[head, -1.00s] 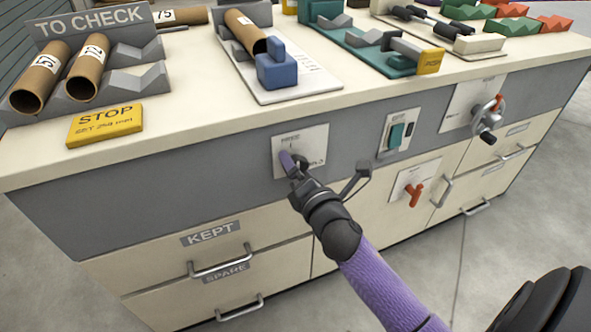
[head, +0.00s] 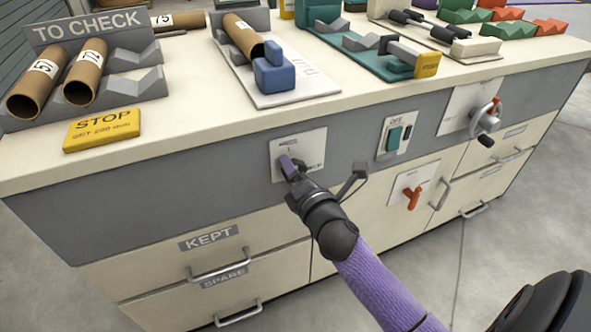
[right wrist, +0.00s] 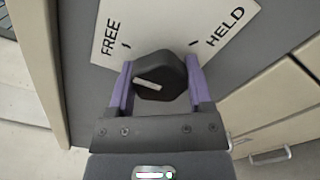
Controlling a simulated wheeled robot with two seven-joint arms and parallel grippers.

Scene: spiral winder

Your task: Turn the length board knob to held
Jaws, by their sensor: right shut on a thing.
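The length board knob (right wrist: 160,70) is black with a white pointer stripe and sits on a white plate (head: 312,143) on the grey front panel. The right wrist view shows the plate's FREE label on the left and HELD label on the right, each with a short tick. The stripe lies nearly level, on the left part of the knob face; I cannot tell which label it matches. My right gripper (head: 288,166) is shut on the knob, with one purple finger on each side in the right wrist view (right wrist: 158,85). The knob is hidden by the gripper in the head view.
Right of the plate are a green switch (head: 395,138), an orange-red handle (head: 412,196) and a crank (head: 486,120). Drawers with bar handles (head: 218,270) lie below. A yellow STOP block (head: 102,130), tubes and racks stand on the bench top (head: 190,128).

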